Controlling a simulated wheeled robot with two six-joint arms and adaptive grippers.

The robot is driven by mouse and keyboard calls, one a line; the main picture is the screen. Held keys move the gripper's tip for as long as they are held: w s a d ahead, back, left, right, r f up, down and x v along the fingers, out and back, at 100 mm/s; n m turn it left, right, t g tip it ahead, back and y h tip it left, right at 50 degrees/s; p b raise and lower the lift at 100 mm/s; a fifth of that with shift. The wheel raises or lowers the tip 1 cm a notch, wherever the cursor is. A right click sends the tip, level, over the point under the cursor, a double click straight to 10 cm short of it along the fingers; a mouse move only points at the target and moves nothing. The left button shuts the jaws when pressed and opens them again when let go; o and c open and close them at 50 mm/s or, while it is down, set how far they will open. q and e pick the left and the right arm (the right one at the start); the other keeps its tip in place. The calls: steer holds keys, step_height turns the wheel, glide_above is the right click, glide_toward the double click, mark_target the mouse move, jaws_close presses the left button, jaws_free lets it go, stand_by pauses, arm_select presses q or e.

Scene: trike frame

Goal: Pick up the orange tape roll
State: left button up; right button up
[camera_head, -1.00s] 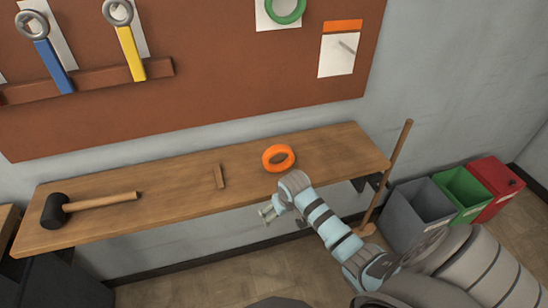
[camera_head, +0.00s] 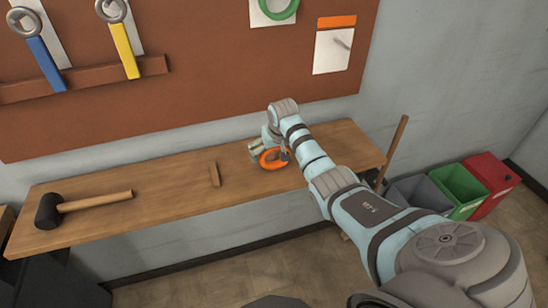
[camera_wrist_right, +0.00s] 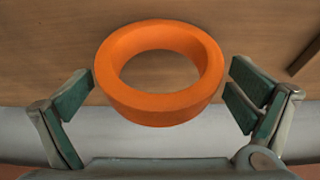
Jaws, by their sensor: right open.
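The orange tape roll (camera_head: 270,159) lies flat on the wooden wall shelf, partly hidden by my right arm in the head view. In the right wrist view the tape roll (camera_wrist_right: 121,94) shows whole, with wood visible through its hole. My right gripper (camera_head: 270,152) is open at the roll. Its two green-padded fingers (camera_wrist_right: 158,98) stand on either side of the roll in the right wrist view, with a small gap left and right. Whether the fingertips are at the roll's height I cannot tell. My left gripper is not in view.
The shelf (camera_head: 130,209) also holds a black-headed mallet (camera_head: 95,203) at left and a small wooden piece (camera_head: 214,174) mid-shelf. A brown pegboard (camera_head: 190,75) hangs behind. A broom handle (camera_head: 397,143) and several bins (camera_head: 461,186) stand at right.

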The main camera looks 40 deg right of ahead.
steer(key=shift+b+x, duration=0.3)
steer(key=shift+x, duration=0.85)
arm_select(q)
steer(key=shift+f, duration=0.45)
arm_select(e)
steer(key=shift+c, duration=0.2)
steer(key=c, duration=1)
